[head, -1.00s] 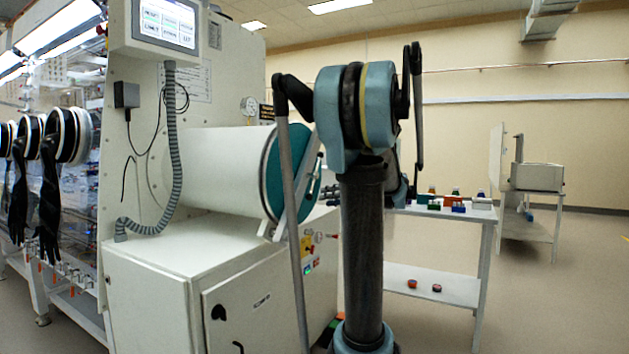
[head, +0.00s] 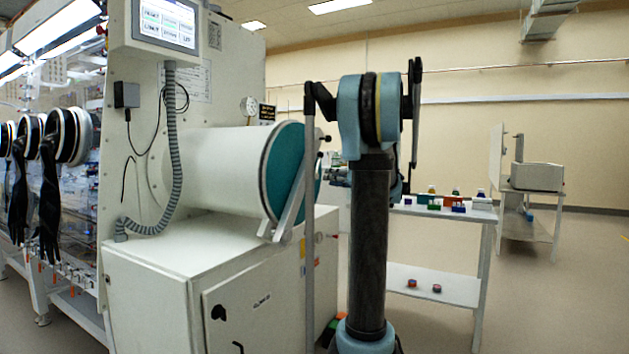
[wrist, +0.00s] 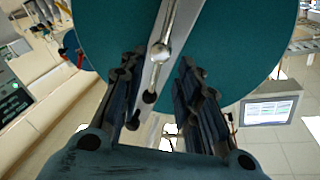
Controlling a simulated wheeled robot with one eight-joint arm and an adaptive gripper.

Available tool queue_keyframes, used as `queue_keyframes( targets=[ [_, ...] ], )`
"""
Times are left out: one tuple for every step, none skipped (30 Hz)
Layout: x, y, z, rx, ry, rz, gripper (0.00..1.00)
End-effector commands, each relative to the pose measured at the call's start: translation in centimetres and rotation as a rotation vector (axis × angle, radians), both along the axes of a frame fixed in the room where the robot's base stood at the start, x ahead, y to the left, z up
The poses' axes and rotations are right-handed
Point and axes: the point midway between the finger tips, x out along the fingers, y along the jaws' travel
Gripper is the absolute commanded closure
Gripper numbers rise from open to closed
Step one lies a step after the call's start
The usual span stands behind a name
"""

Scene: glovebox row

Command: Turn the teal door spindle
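The round teal door (head: 286,172) closes the end of a white cylinder in the head view and fills the top of the wrist view (wrist: 110,30). A pale bar crosses its face. The door spindle (wrist: 160,53) is a silver rod with a round hub and a black knob at its near end. My gripper (wrist: 157,68) is open, with one dark finger on each side of the rod. Gaps show between rod and fingers; I see no contact. In the head view my arm hides most of the gripper and part of the spindle.
The white cabinet (head: 200,270) stands below the cylinder. A control screen (head: 166,22) and a grey hose (head: 172,150) are at left. Right of my arm is a white table (head: 445,212) with small coloured items. The floor at far right is clear.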

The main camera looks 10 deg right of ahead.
Motion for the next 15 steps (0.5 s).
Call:
queue_keyframes(
  targets=[
    [0.7,0.7,0.0,0.000,0.000,0.004,0.69],
    [1.1,1.0,0.0,0.000,0.001,0.003,0.69],
    [1.6,1.5,0.0,0.000,0.000,0.004,0.69],
    [2.1,1.8,0.0,0.000,0.000,0.004,0.69],
    [2.5,2.1,0.0,0.000,0.001,0.003,0.69],
    [3.0,2.6,0.0,0.000,0.000,0.004,0.69],
    [3.4,2.9,0.0,0.000,0.000,0.004,0.69],
    [3.8,3.2,0.0,0.000,0.001,0.003,0.69],
    [4.3,3.7,0.0,0.000,0.000,0.004,0.69],
    [4.7,4.0,0.0,0.000,0.000,0.004,0.69],
    [5.1,4.2,0.0,0.000,0.000,0.002,0.69],
    [5.5,4.6,0.0,0.000,0.001,0.003,0.69],
    [5.8,4.9,0.0,0.000,0.000,0.004,0.69],
    [6.1,5.1,0.0,0.000,0.001,0.003,0.69],
    [6.4,5.3,0.0,0.000,0.000,0.001,0.69]
  ],
)
